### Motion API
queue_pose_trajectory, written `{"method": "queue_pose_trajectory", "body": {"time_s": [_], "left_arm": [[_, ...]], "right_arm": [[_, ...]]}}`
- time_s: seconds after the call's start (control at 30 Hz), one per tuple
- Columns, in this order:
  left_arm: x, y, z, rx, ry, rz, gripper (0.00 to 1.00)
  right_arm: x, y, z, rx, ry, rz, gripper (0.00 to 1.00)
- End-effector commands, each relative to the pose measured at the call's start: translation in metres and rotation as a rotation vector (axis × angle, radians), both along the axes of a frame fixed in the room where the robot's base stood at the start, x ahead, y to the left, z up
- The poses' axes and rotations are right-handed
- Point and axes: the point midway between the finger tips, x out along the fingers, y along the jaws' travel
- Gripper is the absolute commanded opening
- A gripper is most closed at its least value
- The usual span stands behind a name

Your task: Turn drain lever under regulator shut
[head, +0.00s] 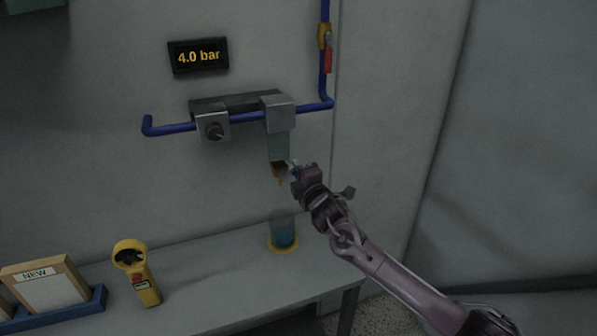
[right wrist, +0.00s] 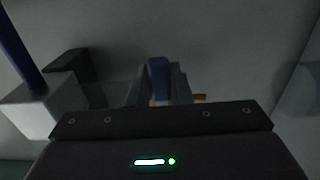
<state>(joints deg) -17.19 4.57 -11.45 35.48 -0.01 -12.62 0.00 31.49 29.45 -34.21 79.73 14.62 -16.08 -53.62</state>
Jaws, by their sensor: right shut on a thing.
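The regulator (head: 277,113) is a grey block on a blue pipe, with a translucent bowl (head: 279,147) hanging below it. A brass drain (head: 279,171) sits at the bowl's bottom, and brass also shows in the right wrist view (right wrist: 200,98). My right gripper (head: 293,171) reaches the drain from the right. It is shut on the blue drain lever (right wrist: 158,78), which stands between its fingers in the right wrist view. The fingers hide part of the lever, and I cannot tell whether the drain is open. My left gripper is not in view.
A cup of blue liquid (head: 283,232) stands on a yellow ring on the bench (head: 215,268), below the drain. A display (head: 198,57) reads 4.0 bar. A red-handled valve (head: 328,60) is above right.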

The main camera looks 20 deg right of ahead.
Motion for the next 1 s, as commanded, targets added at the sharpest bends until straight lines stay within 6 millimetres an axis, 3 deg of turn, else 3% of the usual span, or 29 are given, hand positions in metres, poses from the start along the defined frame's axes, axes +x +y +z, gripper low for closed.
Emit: {"method": "queue_pose_trajectory", "body": {"time_s": [0.1, 0.13, 0.27, 0.67, 1.0], "left_arm": [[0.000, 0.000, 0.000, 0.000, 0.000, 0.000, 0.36], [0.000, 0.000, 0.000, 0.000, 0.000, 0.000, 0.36], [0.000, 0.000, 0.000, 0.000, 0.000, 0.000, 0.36], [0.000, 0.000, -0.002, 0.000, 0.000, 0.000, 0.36], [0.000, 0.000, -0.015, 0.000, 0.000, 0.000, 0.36]], "right_arm": [[0.000, 0.000, -0.002, -0.006, 0.003, 0.002, 0.00], [0.000, 0.000, -0.002, -0.006, 0.003, 0.002, 0.22], [0.000, 0.000, -0.001, -0.004, 0.002, 0.001, 0.39], [-0.006, -0.001, -0.002, -0.002, 0.000, 0.000, 0.40], [-0.056, -0.002, -0.003, -0.004, 0.002, 0.002, 0.40]]}}
